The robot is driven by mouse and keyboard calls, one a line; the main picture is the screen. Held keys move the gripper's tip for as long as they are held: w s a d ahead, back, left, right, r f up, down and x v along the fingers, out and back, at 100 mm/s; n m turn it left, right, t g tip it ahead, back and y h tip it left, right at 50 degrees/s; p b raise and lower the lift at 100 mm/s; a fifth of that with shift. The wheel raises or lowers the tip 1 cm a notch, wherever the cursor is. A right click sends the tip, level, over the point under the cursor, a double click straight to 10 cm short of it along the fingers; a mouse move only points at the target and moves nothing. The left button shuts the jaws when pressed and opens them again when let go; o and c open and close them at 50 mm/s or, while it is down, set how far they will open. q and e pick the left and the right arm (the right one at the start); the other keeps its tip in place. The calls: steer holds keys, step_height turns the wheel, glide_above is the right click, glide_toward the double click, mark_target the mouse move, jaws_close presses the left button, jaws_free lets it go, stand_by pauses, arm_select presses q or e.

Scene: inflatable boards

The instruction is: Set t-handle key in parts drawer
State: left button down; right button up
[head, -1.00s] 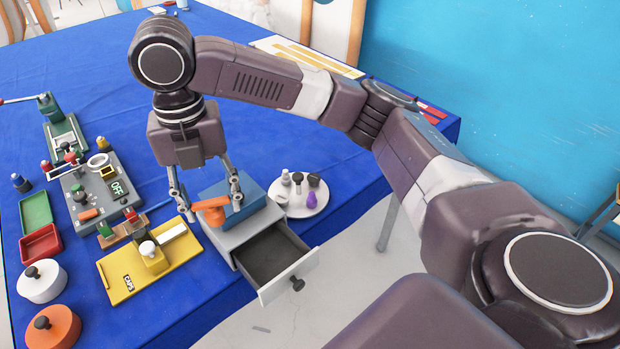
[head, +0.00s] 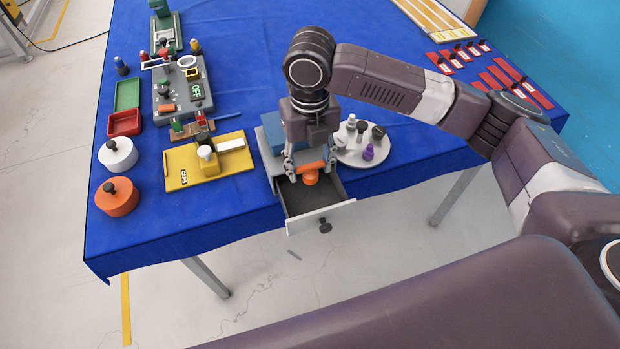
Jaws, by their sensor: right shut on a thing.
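The orange t-handle key (head: 311,179) is between the fingers of my right gripper (head: 309,168), which is shut on it. The gripper points down and holds the key over the open parts drawer (head: 316,197). The drawer is pulled out of a grey cabinet with a blue top (head: 275,133), toward the front edge of the table. Its white front panel (head: 305,222) has a dark knob, and its visible floor is bare. The gripper and arm hide the back of the drawer and part of the cabinet. My left gripper is not in view.
A round white tray (head: 349,158) with several small knobs stands right of the cabinet. A yellow board (head: 180,172) lies left of it. Orange (head: 117,198) and white (head: 117,155) round pots stand at the left edge. Red tags (head: 503,77) lie at the far right.

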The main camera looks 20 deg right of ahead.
step_height(320, 180, down, 3)
steer(key=shift+a+r, duration=0.1)
steer(key=shift+f+p, duration=0.55)
steer(key=shift+f, duration=1.45)
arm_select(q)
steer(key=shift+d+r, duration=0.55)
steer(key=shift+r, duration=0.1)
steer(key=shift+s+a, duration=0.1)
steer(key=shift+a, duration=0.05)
arm_select(e)
steer(key=shift+f, duration=0.15)
steer(key=o, duration=1)
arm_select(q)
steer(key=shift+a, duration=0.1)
